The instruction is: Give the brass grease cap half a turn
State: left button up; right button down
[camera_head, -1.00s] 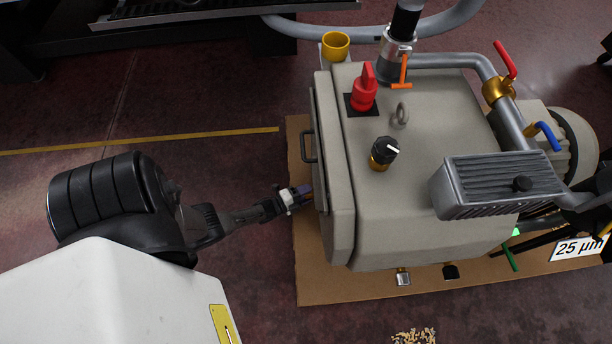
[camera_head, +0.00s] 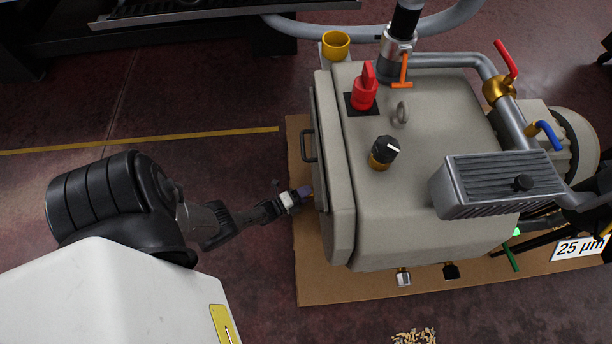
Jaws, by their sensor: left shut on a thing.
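My left gripper (camera_head: 303,194) reaches in from the left to the side of the beige pump housing (camera_head: 420,215).
On the housing stand a red switch (camera_head: 364,90), a black knob on a brass base (camera_head: 384,152) and a lifting eye (camera_head: 400,114). A yellow cup (camera_head: 336,44) is at the back. Pipes with red and blue levers are at right. The floor at left is clear.

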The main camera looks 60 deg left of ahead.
pick_arm(q)
jog(key=o, duration=0.9)
jog(key=shift+r, duration=0.1)
